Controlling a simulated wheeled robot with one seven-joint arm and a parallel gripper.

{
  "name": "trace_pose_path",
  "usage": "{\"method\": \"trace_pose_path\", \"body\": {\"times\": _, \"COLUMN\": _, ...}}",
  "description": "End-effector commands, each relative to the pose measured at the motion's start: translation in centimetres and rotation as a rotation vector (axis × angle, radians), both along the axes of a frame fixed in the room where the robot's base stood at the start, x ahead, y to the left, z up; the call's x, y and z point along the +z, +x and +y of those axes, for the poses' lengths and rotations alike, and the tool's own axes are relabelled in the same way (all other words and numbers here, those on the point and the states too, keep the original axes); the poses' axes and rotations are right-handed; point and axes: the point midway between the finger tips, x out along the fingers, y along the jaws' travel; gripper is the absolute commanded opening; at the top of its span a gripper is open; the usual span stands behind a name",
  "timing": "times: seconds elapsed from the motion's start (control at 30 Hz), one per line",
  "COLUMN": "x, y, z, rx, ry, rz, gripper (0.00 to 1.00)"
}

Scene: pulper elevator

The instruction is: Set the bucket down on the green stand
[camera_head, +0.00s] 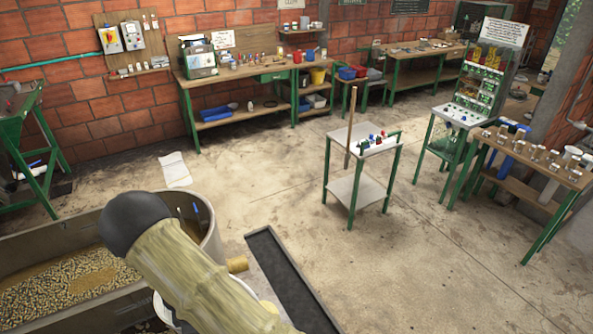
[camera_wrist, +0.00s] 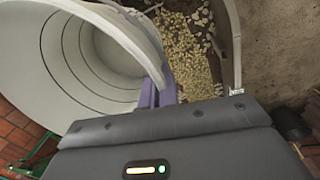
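In the wrist view a large pale grey-white bucket (camera_wrist: 95,60) lies tilted, with its ringed inside toward the camera. My gripper (camera_wrist: 157,92) has purple fingers that meet at the bucket's rim and appear shut on it. In the head view my arm hides the gripper and most of the bucket; a white edge below the arm may be part of it. A green metal stand (camera_head: 22,115) stands at the far left, partly cut off. A small table with green legs (camera_head: 362,150) stands mid-floor; which of them is the green stand I cannot tell.
A concrete tank (camera_head: 40,240) with beans is at the lower left, under my arm. A dark floor channel (camera_head: 290,285) runs to its right. Workbenches (camera_head: 240,72) line the brick wall. A paper sheet (camera_head: 175,169) lies on the floor. The central floor is mostly clear.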

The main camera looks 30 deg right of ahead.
Motion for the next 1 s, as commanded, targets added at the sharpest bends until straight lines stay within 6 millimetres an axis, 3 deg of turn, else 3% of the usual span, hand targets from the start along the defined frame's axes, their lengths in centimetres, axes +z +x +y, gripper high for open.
{"method": "trace_pose_path", "body": {"times": 0.3, "x": 0.7, "y": 0.9, "z": -7.1, "rx": -0.699, "ry": 0.000, "rz": 0.004, "gripper": 0.00}}
{"method": "trace_pose_path", "body": {"times": 0.5, "x": 0.7, "y": 0.7, "z": -10.0, "rx": -1.033, "ry": -0.002, "rz": 0.023, "gripper": 0.00}}
{"method": "trace_pose_path", "body": {"times": 0.73, "x": -0.1, "y": 0.7, "z": -11.7, "rx": -1.262, "ry": 0.006, "rz": 0.039, "gripper": 0.00}}
{"method": "trace_pose_path", "body": {"times": 1.0, "x": -2.1, "y": 1.0, "z": -12.1, "rx": -1.327, "ry": 0.020, "rz": 0.033, "gripper": 0.00}}
